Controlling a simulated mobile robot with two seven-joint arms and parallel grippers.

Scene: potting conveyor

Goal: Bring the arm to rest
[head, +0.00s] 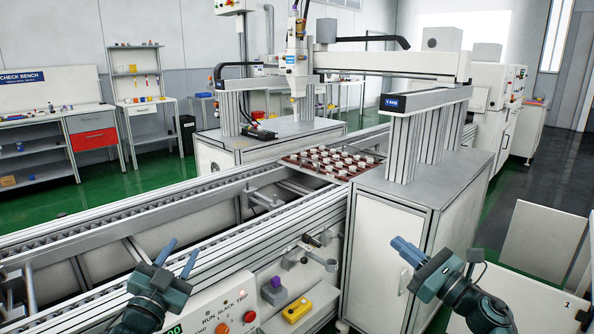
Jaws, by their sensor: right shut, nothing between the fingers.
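My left gripper (178,256) is at the lower left of the head view, in front of the near conveyor rail. Its two blue fingers point up and stand apart, with nothing seen between them. My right gripper (402,246) is at the lower right, in front of the white cabinet of the machine. Its blue fingers are together and empty, pointing up and to the left. Neither gripper holds anything.
The conveyor (150,216) runs from the lower left to a tray of several small white parts (290,157) under the gantry (390,62). A control panel (222,310) with buttons and a yellow box (297,310) are between my arms. White panels (543,240) stand at right.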

